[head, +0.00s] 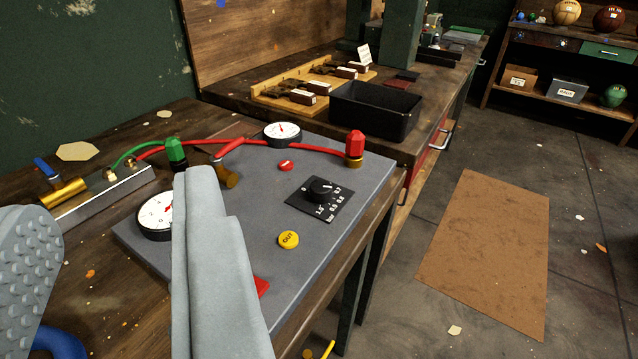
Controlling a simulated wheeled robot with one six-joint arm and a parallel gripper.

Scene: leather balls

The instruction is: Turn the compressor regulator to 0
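The compressor regulator is a black knob (321,189) on a black scale plate (334,208) on the grey panel (345,162). The right finger covers part of the panel, left of and apart from the knob.
Near the knob are a yellow OUT button (289,240), a small red button (286,166), a red-capped fitting (355,148), a red hose and a white gauge (282,133). Another gauge (155,214) is partly hidden by my finger. A black bin (375,108) stands behind the panel.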

